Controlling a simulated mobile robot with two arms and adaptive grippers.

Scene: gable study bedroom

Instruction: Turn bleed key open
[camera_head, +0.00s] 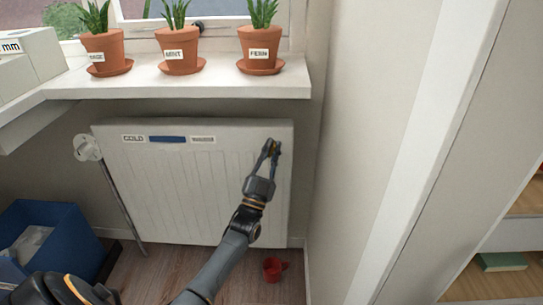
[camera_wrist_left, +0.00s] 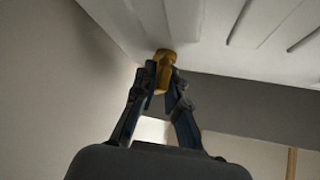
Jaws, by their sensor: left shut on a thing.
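The white radiator (camera_head: 190,195) hangs on the wall under the window sill. My left gripper (camera_head: 271,148) is at the radiator's upper right corner. In the left wrist view my left gripper (camera_wrist_left: 162,88) is shut on a brass-coloured bleed key (camera_wrist_left: 163,62), which sits against the radiator's edge. In the head view the fingers mostly hide the key (camera_head: 274,147). I cannot tell how far the key is turned. My right gripper is not in view.
Potted plants labelled SAGE (camera_head: 105,50), MINT (camera_head: 180,50) and FERN (camera_head: 260,48) stand on the sill above. A red cup (camera_head: 271,270) is on the floor below the radiator's right end. A blue bin (camera_head: 40,240) stands at left. A wall (camera_head: 350,130) rises close on the right.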

